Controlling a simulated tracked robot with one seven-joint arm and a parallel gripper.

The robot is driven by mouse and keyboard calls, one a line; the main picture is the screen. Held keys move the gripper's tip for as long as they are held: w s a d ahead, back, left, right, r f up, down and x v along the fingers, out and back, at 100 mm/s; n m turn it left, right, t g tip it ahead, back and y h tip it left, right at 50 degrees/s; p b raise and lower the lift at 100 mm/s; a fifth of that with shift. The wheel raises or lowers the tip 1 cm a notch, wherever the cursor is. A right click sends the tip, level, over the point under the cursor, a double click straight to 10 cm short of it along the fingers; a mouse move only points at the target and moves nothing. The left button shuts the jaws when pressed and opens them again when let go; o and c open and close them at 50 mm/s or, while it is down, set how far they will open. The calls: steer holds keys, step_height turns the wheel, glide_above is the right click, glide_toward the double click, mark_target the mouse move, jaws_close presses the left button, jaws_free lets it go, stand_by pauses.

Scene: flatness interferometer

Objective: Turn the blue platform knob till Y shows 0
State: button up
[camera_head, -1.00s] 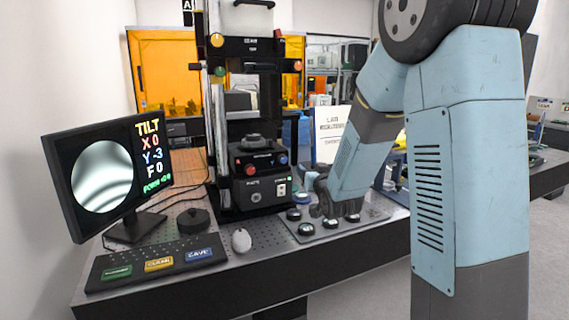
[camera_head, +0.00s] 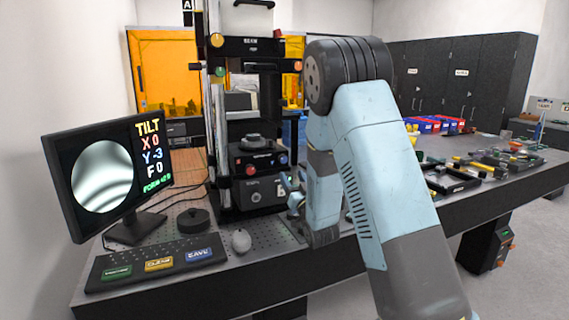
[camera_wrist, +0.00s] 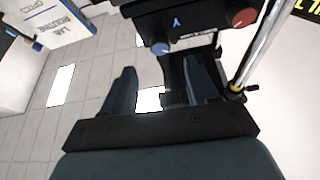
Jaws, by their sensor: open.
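The blue platform knob (camera_head: 282,158) sits on the front of the black platform block of the interferometer, right of a red knob (camera_head: 251,170). In the wrist view the blue knob (camera_wrist: 160,49) is beside a blue "Y" mark, just beyond and between my fingertips. My gripper (camera_wrist: 160,75) is open and empty, with its fingers apart and not visibly touching the knob. In the head view my gripper (camera_head: 291,188) is just below and right of the knob, partly hidden by my arm. The monitor (camera_head: 108,175) shows TILT, X 0, Y -3, F 0 beside a curved fringe picture.
The red knob also shows in the wrist view (camera_wrist: 243,18), near a shiny vertical post (camera_wrist: 262,50). Trays and tools (camera_head: 480,165) lie to the right.

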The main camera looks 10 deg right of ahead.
mark_target(284, 161)
steer(key=x, duration=0.8)
steer(key=shift+w+r, duration=0.2)
steer(key=shift+w, duration=0.1)
steer(key=c, duration=1)
steer(key=shift+c, duration=0.2)
steer(key=shift+m, duration=0.4)
steer(key=m+h, duration=0.1)
steer(key=m, duration=0.1)
steer(key=m+h, duration=0.1)
steer(key=m, duration=0.1)
steer(key=shift+a+m+h, duration=0.1)
steer(key=shift+m+h, duration=0.2)
steer(key=shift+m, duration=0.1)
steer(key=shift+m+h, duration=1.2)
steer(key=shift+m, duration=1.2)
